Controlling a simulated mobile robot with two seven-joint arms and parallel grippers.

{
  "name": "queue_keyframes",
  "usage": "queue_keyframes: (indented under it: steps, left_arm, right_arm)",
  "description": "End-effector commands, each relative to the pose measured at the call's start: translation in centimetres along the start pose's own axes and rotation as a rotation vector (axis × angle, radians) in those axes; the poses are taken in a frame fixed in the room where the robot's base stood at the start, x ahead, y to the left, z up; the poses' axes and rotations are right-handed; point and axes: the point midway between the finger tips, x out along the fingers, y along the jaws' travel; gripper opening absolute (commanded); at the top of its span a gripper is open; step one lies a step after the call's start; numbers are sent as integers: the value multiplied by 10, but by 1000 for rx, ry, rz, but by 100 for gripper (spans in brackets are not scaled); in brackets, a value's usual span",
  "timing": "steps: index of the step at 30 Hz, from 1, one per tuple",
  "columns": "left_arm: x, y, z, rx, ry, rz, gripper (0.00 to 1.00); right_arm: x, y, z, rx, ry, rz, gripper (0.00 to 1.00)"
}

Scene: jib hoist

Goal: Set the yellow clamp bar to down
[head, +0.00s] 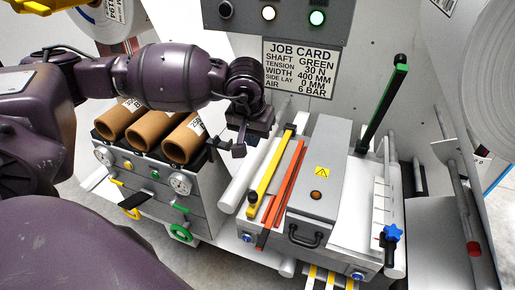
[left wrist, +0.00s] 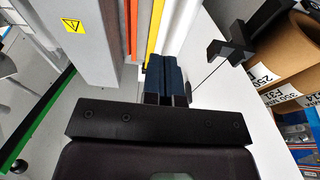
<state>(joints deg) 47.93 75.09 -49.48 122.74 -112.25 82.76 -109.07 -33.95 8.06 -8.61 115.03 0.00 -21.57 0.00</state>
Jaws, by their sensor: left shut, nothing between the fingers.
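The yellow clamp bar (head: 268,175) is a long narrow bar on the left part of the grey machine's top, beside orange-red strips (head: 283,182). It runs from the back toward the front edge and has dark ends. In the left wrist view the yellow bar (left wrist: 154,28) shows just beyond the fingers. My left gripper (head: 240,149) is shut and empty, at the left of the bar's far end. In the left wrist view its dark blue fingers (left wrist: 166,72) are together; I cannot tell whether they touch the bar. My right gripper is not in view.
A green bar (head: 386,105) stands raised at the right. A grey cover (head: 321,160) with a black handle (head: 304,238) lies between. Brown cardboard cores (head: 183,143) sit on a cabinet at left. A white roller (head: 243,178) runs left of the yellow bar.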

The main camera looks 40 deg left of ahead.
Motion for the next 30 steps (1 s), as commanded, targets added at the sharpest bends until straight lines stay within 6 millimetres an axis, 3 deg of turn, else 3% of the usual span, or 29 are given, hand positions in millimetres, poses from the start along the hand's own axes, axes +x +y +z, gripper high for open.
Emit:
queue_keyframes:
  steps: [15, 22, 30]
  left_arm:
    - [91, 1, 2, -2, -5, 1, 0]
    - [114, 1, 13, -2, -2, 2, 0]
    - [122, 1, 16, -2, -1, 1, 0]
  right_arm:
    - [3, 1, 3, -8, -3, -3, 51]
    - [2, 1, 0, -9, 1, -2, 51]
    - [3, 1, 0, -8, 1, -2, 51]
